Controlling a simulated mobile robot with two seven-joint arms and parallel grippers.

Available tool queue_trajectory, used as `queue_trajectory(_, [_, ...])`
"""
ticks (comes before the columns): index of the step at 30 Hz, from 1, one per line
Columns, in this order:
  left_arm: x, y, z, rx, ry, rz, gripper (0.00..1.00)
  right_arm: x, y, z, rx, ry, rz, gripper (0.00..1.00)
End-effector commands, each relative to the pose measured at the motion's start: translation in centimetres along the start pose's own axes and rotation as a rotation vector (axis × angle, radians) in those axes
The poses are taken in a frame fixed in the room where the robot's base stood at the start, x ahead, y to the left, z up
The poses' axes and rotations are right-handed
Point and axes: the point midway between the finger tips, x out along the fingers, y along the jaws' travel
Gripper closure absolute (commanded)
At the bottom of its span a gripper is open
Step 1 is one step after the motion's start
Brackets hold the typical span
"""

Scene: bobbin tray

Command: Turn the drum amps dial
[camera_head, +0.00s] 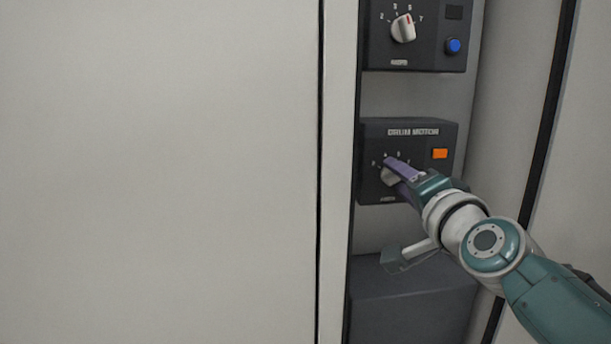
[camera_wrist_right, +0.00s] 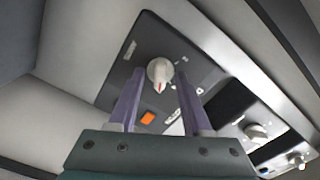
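The drum amps dial (camera_head: 388,177) is a pale knob on the dark DRUM MOTOR panel (camera_head: 449,134), with numbers around it. In the head view my right gripper (camera_head: 391,168) reaches it from the lower right, and its purple fingers partly cover the knob. In the right wrist view the dial (camera_wrist_right: 159,71) shows a red pointer line and lies between the two spread fingertips of my right gripper (camera_wrist_right: 160,76). A narrow gap seems to show on each side, so the fingers look open around or just in front of the knob. My left gripper is not in view.
An orange button (camera_head: 440,154) sits right of the dial. Above is another dark panel with a similar dial (camera_head: 403,28) and a blue button (camera_head: 453,46). A dark box (camera_head: 410,305) stands below. A wide pale cabinet panel (camera_head: 160,170) fills the left.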

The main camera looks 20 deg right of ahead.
Motion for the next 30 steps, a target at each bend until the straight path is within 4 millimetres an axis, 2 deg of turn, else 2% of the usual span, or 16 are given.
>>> queue_trajectory(8, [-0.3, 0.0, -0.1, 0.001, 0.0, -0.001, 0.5, -0.5, -0.1, 0.0, -0.001, -0.001, 0.0, 0.51])
queue_trajectory(11, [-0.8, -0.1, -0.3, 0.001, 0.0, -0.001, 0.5, -1.7, -0.1, -0.1, -0.001, -0.001, 0.002, 0.51])
queue_trajectory(21, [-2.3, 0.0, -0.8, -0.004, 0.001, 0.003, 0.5, -7.9, -0.1, 0.0, -0.001, -0.002, 0.002, 0.51])
queue_trajectory(25, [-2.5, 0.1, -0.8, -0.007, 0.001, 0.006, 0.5, -9.3, 0.0, 0.0, -0.001, -0.001, 0.001, 0.51])
queue_trajectory(30, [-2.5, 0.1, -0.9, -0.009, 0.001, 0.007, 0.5, -10.0, 0.0, 0.0, 0.0, 0.0, 0.0, 0.51])
